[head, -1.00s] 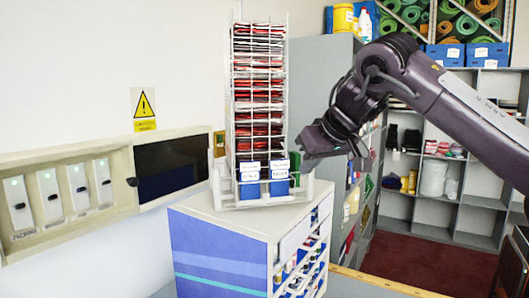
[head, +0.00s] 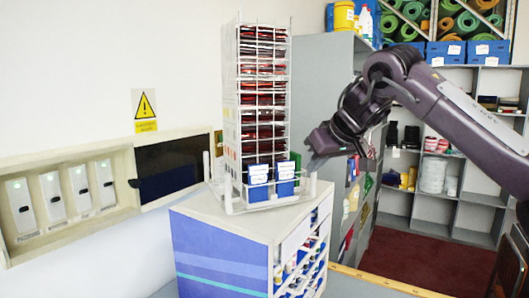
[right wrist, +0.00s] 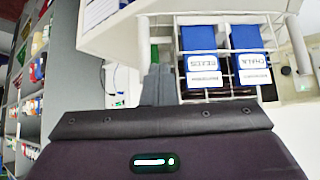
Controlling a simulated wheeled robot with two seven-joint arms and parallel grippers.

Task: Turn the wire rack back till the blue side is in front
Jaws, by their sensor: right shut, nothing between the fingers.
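The tall white wire rack (head: 238,120) stands upright on the counter cabinet. Its side facing me holds dark red and red swatches (head: 264,95), with two blue labelled boxes (head: 271,185) at the bottom. A narrow strip of its left side shows, with small coloured cards. No blue swatch side shows in front. My right gripper (head: 312,155) is shut and empty, close to the rack's lower right edge; I cannot tell whether it touches. In the right wrist view, the shut fingers (right wrist: 158,85) are beside the rack's wires and the blue boxes (right wrist: 208,60). My left gripper is out of view.
The counter cabinet (head: 225,225) has blue stripes and small items in its right side. A wall panel with switches (head: 60,200) and a dark screen (head: 172,165) is at left. Grey shelves (head: 345,60) stand behind my right arm. The counter top left of the rack is mostly clear.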

